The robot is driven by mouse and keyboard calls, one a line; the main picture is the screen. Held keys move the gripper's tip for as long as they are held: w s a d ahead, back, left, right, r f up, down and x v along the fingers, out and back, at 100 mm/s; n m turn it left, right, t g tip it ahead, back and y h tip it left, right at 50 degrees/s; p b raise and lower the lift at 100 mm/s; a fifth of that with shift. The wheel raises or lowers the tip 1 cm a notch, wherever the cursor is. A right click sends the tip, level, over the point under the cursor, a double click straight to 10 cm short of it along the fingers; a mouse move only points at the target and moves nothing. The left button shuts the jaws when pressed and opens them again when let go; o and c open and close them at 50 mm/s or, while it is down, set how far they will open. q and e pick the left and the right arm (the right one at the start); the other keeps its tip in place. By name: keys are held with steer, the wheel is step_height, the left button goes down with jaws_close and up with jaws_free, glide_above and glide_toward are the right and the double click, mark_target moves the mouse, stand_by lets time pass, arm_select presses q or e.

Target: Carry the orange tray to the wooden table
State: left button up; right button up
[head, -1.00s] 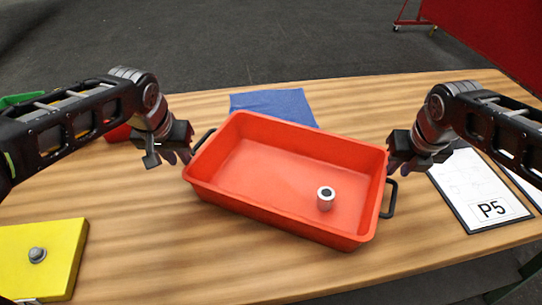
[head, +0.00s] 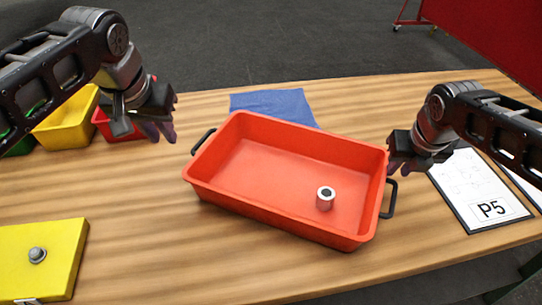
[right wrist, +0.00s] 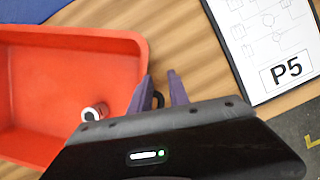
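The orange tray (head: 265,170) sits on the wooden table (head: 140,235), with a black handle at each end. My right gripper (head: 400,163) is at the tray's right end. In the right wrist view its purple fingers (right wrist: 164,88) are apart, with the black right handle (right wrist: 158,99) between them.
A yellow block with a knob (head: 40,262) lies at the front left. Yellow (head: 68,125) and red (head: 118,128) bins stand at the back left. A blue cloth (head: 275,104) lies behind the tray. A P5 sheet (head: 480,195) lies at right.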

steer(key=shift+r, duration=0.1)
stand_by(0.4)
steer(key=v, duration=1.2)
